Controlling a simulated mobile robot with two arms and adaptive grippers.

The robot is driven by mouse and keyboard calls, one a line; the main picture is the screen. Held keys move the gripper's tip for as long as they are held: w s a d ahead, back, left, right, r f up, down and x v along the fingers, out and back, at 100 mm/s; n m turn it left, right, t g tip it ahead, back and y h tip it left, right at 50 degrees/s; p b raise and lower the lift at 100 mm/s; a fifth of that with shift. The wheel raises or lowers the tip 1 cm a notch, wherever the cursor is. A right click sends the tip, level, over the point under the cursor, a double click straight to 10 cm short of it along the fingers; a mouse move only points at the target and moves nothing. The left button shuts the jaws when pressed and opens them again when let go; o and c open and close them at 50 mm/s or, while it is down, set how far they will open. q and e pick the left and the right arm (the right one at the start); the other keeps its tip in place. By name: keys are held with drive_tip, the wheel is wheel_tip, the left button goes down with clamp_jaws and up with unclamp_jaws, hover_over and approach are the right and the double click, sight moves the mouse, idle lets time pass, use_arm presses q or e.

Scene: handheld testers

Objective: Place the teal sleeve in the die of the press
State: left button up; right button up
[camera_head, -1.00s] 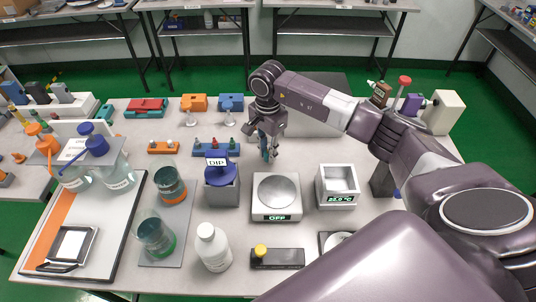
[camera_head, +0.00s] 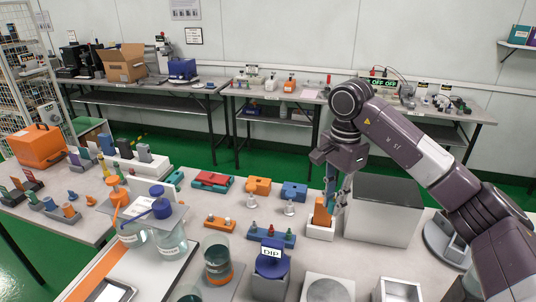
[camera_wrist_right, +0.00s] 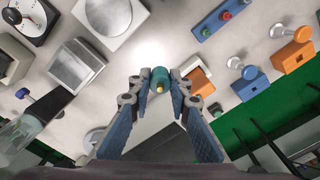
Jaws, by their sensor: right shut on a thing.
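The teal sleeve (camera_wrist_right: 160,78), with a brass-coloured tip, is between the fingertips of my right gripper (camera_wrist_right: 160,86) in the wrist view. That gripper (camera_head: 335,204) is shut on it. In the head view the fingers hang beside an orange block on a white base (camera_head: 321,229), left of a grey box. The sleeve is hard to tell from the bluish fingers there. I cannot surely pick out the press or its die. A dark upright with a blue knob (camera_wrist_right: 21,93) shows at the far left of the wrist view. My left gripper is out of view.
The grey box (camera_head: 383,212) stands close to the right of the gripper. Blue (camera_head: 293,190) and orange (camera_head: 259,186) blocks and a blue rack (camera_head: 270,236) are to its left. A DIP-labelled container (camera_head: 270,266) and a round-plate scale (camera_head: 328,290) are nearer. The tabletop between them is partly free.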

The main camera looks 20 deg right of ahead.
drive_tip(key=s+a+f+n, duration=0.2)
drive_tip(key=s+a+n, duration=0.4)
drive_tip(key=s, duration=0.3)
drive_tip(key=s+a+f+n, duration=0.3)
drive_tip(key=s+a+n, duration=0.3)
drive_tip(key=s+n, duration=0.2)
drive_tip(key=shift+s+f+n, duration=0.35)
drive_tip(key=shift+n, duration=0.35)
drive_tip(key=shift+w, duration=0.1)
